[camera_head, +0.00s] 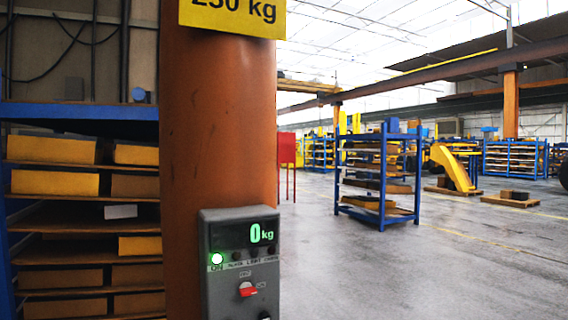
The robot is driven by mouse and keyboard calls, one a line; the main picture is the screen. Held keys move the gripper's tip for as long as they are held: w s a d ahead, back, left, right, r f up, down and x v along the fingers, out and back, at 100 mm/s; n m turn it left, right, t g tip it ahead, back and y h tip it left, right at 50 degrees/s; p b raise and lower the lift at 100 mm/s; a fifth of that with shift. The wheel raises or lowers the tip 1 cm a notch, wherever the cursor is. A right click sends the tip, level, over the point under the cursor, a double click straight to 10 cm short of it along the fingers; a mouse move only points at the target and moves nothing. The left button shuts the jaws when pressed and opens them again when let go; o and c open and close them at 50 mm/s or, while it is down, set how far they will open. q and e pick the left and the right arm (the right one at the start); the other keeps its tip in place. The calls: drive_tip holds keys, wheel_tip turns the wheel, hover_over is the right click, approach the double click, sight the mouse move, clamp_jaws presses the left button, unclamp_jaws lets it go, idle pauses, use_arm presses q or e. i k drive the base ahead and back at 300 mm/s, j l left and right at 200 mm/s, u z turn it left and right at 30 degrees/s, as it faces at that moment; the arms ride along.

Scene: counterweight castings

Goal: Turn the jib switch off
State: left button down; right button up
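The grey jib control box (207,290) is fixed to the front of an orange column (218,120), low in the picture. A dark knob (264,315) is cut off by the bottom edge. Neither of my grippers is in view.
A yellow 250 kg sign (232,18) hangs on the column. A blue shelf with boxes (55,182) stands close on the left. A blue rack (383,219), a red panel (287,147) and a yellow machine (452,168) stand farther back. The grey floor (400,275) at right is clear.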

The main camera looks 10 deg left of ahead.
sight(246, 289)
drive_tip(key=l+u, duration=0.3)
drive_tip(key=l, duration=0.15)
drive_tip(key=k+l+u, duration=0.25)
drive_tip(key=l, duration=0.15)
drive_tip(key=l+u, duration=0.3)
drive_tip(key=k+l+u, duration=0.25)
drive_tip(key=l, duration=0.25)
